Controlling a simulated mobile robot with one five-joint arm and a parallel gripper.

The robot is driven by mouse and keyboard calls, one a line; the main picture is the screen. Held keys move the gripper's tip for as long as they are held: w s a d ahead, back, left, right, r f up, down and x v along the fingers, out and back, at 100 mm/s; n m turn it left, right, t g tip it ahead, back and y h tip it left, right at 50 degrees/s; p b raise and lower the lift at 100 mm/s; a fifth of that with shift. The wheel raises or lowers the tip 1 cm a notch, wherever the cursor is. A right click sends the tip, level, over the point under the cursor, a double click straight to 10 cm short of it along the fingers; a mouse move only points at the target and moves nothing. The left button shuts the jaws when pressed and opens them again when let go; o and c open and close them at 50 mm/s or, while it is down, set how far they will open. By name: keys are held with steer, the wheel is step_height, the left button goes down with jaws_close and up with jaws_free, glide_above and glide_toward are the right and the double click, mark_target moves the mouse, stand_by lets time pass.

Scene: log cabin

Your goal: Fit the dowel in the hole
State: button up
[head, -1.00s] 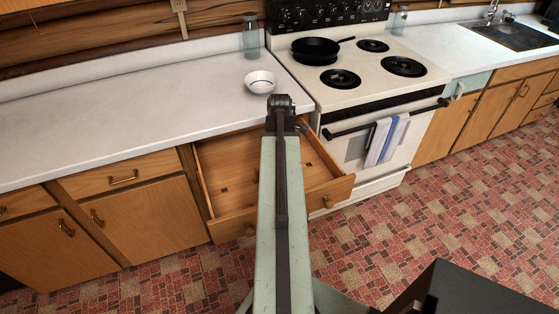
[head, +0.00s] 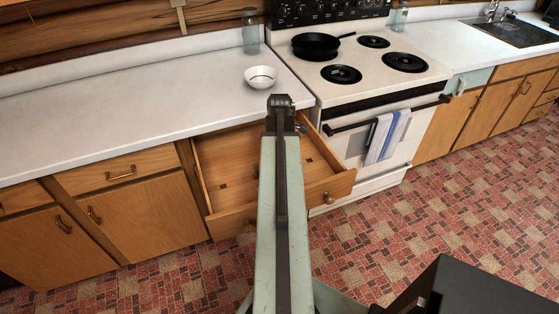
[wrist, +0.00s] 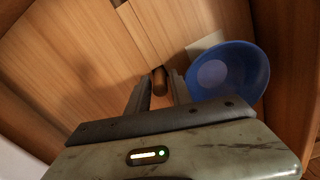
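A wooden dowel (wrist: 159,82) shows in the wrist view, between my gripper's fingertips (wrist: 159,86). The fingers stand close on both sides of it and look shut on it. Whether its lower end touches the drawer floor cannot be told. The open wooden drawer (head: 234,222) is under my arm in the head view, where my arm hides the fingers and dowel. A small dark square mark or hole (head: 225,188) shows in the drawer floor. A dark spot (wrist: 118,3) at the wrist view's top edge may be a hole.
A blue bowl (wrist: 228,75) lies in the drawer close to the right finger, beside a pale flat patch (wrist: 204,42). A white bowl (head: 261,78) and a glass jar (head: 250,35) stand on the counter (head: 130,103). The stove (head: 350,85) is to the right.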

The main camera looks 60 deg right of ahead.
steer(key=shift+o, duration=0.6)
step_height(320, 180, up, 8)
steer(key=p, duration=0.8)
steer(key=shift+r, duration=0.1)
